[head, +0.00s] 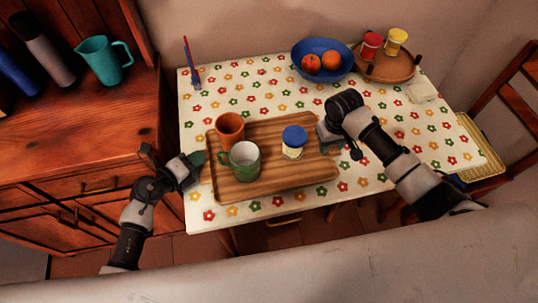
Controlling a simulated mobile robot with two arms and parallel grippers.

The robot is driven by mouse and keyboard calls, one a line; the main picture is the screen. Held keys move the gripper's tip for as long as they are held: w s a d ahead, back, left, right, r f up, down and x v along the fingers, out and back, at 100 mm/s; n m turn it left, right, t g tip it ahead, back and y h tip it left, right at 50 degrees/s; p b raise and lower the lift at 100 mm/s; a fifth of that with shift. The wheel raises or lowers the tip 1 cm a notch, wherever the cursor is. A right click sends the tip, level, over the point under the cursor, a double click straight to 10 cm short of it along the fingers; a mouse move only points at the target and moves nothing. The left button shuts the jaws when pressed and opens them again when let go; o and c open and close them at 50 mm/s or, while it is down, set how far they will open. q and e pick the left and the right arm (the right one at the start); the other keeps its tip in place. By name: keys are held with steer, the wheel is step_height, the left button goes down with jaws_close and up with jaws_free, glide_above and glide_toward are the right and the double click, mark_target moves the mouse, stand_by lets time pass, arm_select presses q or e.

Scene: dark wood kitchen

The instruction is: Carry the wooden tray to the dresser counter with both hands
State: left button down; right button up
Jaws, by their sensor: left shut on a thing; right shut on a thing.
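The wooden tray (300,181) is over the table with the flowered cloth; I cannot tell whether it rests on the cloth or is slightly raised. An orange mug (230,127), a green mug (245,163) and a jar with a blue lid (293,144) stand upright on it. My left gripper (199,163) is shut on the tray's left end. My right gripper (325,138) is shut on its right end. The fingertips are small and partly hidden. The dresser counter (95,115) is at the left, of dark reddish wood.
A teal pitcher (104,60) and bottles (43,50) stand on the dresser, whose front part is clear. On the flowered table (400,165) are a blue fruit bowl (322,60), a round wooden tray (388,70) with red and yellow cups, and napkins (422,91). A chair (510,95) stands right.

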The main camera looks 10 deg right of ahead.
steer(key=shift+c, duration=1)
arm_select(q)
steer(key=shift+r, duration=0.15)
arm_select(e)
steer(key=shift+r, duration=0.1)
arm_select(q)
steer(key=shift+w, duration=0.1)
arm_select(e)
steer(key=shift+w+r, duration=0.1)
